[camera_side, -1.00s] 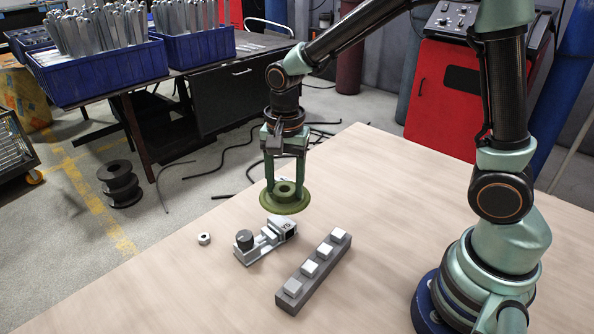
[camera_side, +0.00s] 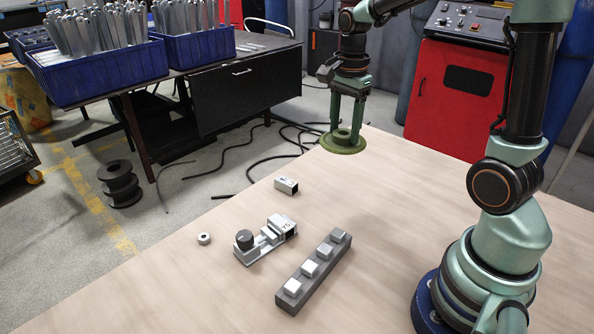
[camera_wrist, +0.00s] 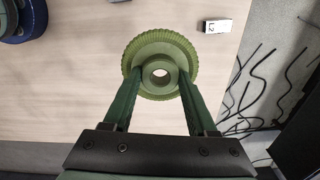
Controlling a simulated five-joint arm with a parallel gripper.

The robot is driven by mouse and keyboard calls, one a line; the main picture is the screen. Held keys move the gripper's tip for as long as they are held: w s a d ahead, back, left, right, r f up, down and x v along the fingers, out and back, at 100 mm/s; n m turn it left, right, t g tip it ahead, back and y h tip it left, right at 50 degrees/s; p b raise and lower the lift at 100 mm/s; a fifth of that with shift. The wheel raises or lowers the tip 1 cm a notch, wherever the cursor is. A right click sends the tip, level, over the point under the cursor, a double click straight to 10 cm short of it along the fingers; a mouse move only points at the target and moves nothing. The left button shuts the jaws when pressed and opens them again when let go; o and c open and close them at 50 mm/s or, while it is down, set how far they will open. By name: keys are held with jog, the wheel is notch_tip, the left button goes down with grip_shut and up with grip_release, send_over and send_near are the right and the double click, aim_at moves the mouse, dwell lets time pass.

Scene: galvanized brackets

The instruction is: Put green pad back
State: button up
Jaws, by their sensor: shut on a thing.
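The green pad (camera_side: 343,146) is a round disc with a ribbed rim and a raised hub with a hole. My gripper (camera_side: 347,128) is shut on the pad's hub and holds it level near the far edge of the table, apparently above the surface. In the wrist view the green pad (camera_wrist: 160,88) sits between the two fingertips of my gripper (camera_wrist: 160,76), with the hub's hole in plain sight. The fingers hide part of the hub's sides.
On the table (camera_side: 420,230) stand a small vise-like fixture (camera_side: 266,240), a dark bar with several light blocks (camera_side: 315,268), a small metal nut (camera_side: 204,238) and a short square metal tube (camera_side: 286,185). The tube also shows in the wrist view (camera_wrist: 218,26). The table's right part is clear.

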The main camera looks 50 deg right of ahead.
aim_at(361, 137)
jog(key=shift+m, duration=0.7)
jog(key=d, duration=0.1)
jog(key=s+d+r, duration=0.1)
jog(key=d, duration=0.1)
jog(key=shift+s+d+r, duration=0.2)
jog(key=shift+s+r, duration=0.05)
jog(key=shift+s, duration=0.05)
jog(key=shift+s+d, duration=0.15)
jog(key=shift+d, duration=0.15)
notch_tip(361, 137, down, 20)
jog(key=shift+r, duration=0.15)
jog(key=o, duration=1.3)
